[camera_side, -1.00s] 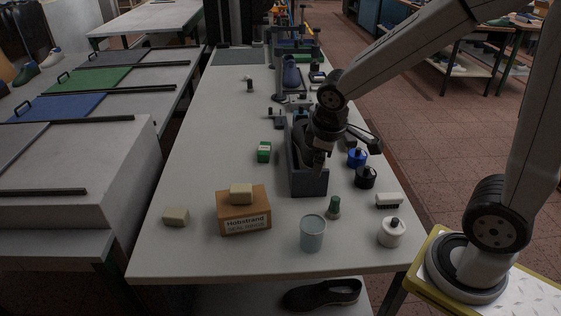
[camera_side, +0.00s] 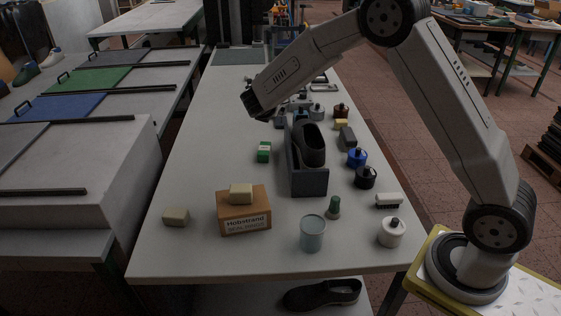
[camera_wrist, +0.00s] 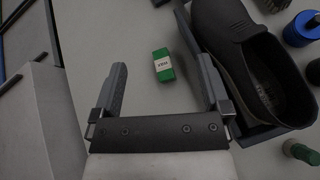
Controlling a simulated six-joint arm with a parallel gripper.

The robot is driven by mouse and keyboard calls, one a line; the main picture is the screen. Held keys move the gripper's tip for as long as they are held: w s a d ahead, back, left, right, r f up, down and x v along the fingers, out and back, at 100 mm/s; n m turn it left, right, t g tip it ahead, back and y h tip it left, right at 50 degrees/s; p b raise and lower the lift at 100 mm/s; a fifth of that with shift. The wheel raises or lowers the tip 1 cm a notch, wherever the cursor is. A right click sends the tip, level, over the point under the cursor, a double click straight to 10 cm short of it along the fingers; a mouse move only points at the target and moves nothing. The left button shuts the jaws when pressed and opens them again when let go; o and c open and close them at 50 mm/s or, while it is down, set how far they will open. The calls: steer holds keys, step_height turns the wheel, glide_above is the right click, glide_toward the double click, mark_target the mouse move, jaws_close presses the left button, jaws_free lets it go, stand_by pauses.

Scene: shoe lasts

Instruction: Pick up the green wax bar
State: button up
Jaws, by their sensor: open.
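The green wax bar (camera_side: 264,152) with a white label lies on the table, just left of the grey shoe holder. It also shows in the wrist view (camera_wrist: 163,66), ahead of my gripper and between the lines of its two fingers. My gripper (camera_wrist: 160,84) is open and empty, with its fingers apart on either side of the bar in that picture. In the side view only the wrist end of my arm shows above the table beyond the bar; the fingers cannot be made out there.
A dark shoe (camera_side: 309,144) sits in the grey holder (camera_side: 310,184) right of the bar. Blue (camera_side: 357,158) and black (camera_side: 365,177) bottles stand right of the holder. A cardboard box (camera_side: 243,212) stands in front, with a beige block on top. The table left of the bar is clear.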

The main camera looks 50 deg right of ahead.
steer(key=w+f+n+t+h, duration=0.1)
steer(key=w+f+n, duration=0.2)
steer(key=f, duration=0.7)
steer(key=shift+w+f+t, duration=0.2)
steer(key=shift+w+t, duration=0.2)
steer(key=shift+w, duration=0.2)
steer(key=shift+d, duration=0.1)
